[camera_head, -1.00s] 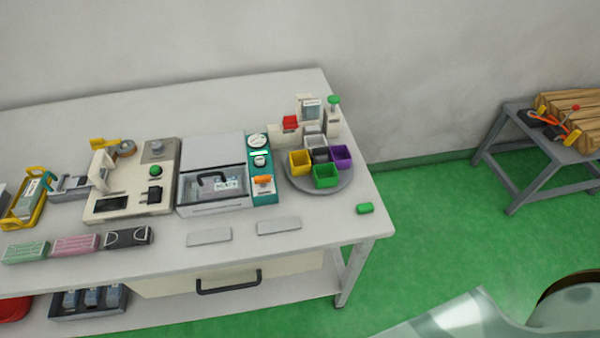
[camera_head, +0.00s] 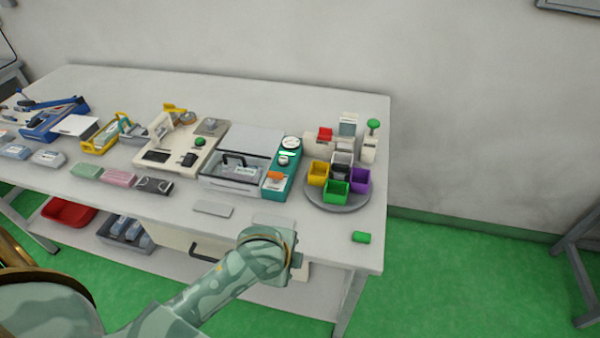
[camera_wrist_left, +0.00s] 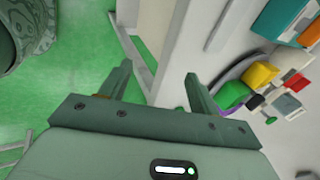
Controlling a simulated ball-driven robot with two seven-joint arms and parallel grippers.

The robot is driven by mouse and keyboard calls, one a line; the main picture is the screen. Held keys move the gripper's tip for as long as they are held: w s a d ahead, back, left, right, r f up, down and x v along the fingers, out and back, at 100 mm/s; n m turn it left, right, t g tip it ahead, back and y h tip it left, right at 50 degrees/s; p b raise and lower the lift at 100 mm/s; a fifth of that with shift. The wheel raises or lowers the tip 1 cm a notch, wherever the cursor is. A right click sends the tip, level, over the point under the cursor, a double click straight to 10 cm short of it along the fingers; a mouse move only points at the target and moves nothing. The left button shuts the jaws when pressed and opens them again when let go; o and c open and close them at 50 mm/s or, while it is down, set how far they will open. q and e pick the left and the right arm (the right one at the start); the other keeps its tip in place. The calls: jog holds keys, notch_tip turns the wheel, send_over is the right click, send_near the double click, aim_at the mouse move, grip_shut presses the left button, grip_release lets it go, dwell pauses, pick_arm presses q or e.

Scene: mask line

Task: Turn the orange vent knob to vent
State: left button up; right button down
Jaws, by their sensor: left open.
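The orange vent knob (camera_head: 275,176) is on the lower front part of a teal panel (camera_head: 281,189), at the right side of a clear-lidded grey machine (camera_head: 235,172). In the left wrist view an orange piece (camera_wrist_left: 310,36) shows at the top right edge beside the teal panel (camera_wrist_left: 277,20). My left gripper (camera_wrist_left: 158,72) is open with nothing between its fingers. In the head view its arm reaches over the front table edge, below and in front of the knob and apart from it; the fingertips are hard to make out there. My right gripper is not in view.
A round turntable (camera_head: 338,207) with coloured bins stands right of the panel. A green block (camera_head: 361,237) lies near the table's right front corner. A flat grey plate (camera_head: 213,208) lies at the front; another is partly behind my arm.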

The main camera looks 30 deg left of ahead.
pick_arm(q)
jog(key=w+m, duration=0.2)
jog(key=w+d+r+m+g, duration=0.1)
jog(key=w+m, duration=0.3)
jog(key=w, duration=0.1)
jog(key=shift+w+d+r+m+g+h, duration=0.1)
jog(key=shift+d+r+m+g+h, duration=0.05)
jog(key=shift+r+m+g+h, duration=0.2)
jog(key=w+a+r+m, duration=0.2)
jog(key=w+m, duration=0.1)
jog(key=w+r+m+g, duration=0.1)
jog(key=shift+w+a, duration=0.3)
jog(key=shift+a, duration=0.1)
jog(key=w+a+r+m+g+y, duration=0.1)
jog(key=w+a+r+m+g, duration=0.1)
jog(key=w+a+r+m, duration=0.4)
notch_tip(320, 180, up, 10)
jog(key=m, duration=0.1)
send_over(275, 172)
jog(key=shift+g, duration=0.35)
notch_tip(275, 172, down, 16)
jog(key=b, duration=0.7)
jog(key=shift+r, duration=0.1)
jog(key=c, duration=1)
